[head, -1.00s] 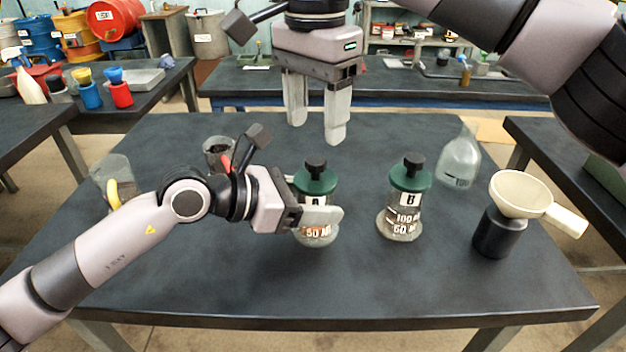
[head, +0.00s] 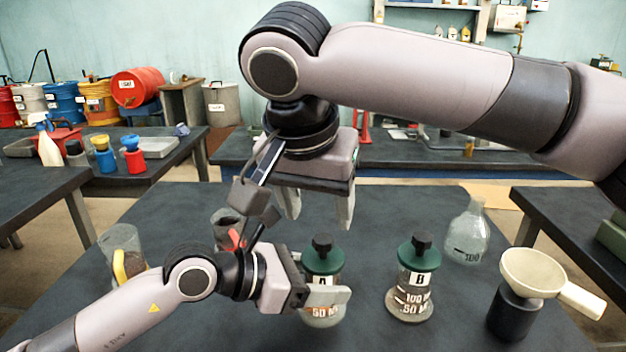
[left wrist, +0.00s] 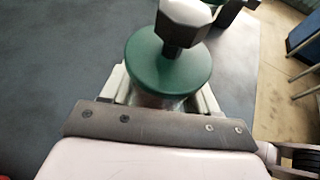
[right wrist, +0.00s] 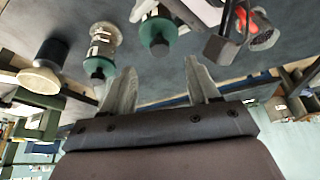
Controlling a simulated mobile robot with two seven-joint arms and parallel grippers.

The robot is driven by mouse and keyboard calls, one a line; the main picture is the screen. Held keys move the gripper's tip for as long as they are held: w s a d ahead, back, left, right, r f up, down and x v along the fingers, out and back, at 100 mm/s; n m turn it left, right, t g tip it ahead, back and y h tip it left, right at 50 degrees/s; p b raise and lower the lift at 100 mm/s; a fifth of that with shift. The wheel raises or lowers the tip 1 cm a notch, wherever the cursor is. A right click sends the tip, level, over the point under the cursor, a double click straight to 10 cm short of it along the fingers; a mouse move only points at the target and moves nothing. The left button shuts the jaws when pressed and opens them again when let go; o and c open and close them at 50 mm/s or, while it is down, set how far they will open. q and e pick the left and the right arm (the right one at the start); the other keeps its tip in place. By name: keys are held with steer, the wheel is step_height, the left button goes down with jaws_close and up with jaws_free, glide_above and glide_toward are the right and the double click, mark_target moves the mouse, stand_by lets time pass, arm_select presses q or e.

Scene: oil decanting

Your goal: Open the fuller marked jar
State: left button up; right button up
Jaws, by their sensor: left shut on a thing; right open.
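Jar A (head: 322,262) is a clear jar with a green lid and black knob, upright on the dark table. My left gripper (head: 328,296) is shut around its body; the left wrist view shows its green lid (left wrist: 170,68) between the fingers. Jar B (head: 411,290), with the same kind of lid and marks reading 100 and 50 or 60, stands to its right, untouched. My right gripper (head: 316,208) is open and empty above and behind jar A. In the right wrist view its fingers (right wrist: 160,90) are spread with nothing between them. Liquid levels are hard to tell.
A cream funnel (head: 533,272) sits on a black container (head: 513,316) at right. A clear flask (head: 467,236) stands behind jar B. At left are a beaker with a yellow item (head: 122,250) and a dark-filled glass with red (head: 228,228). Table space between jar B and the funnel is clear.

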mark_target(324, 238)
steer(key=x, duration=0.6)
steer(key=shift+w+f, duration=0.15)
steer(key=shift+f, duration=0.25)
jaws_close()
steer(key=shift+r, duration=0.2)
stand_by(0.3)
steer(key=shift+r, duration=1)
steer(key=shift+r, duration=2.05)
arm_select(q)
steer(key=o, duration=1.6)
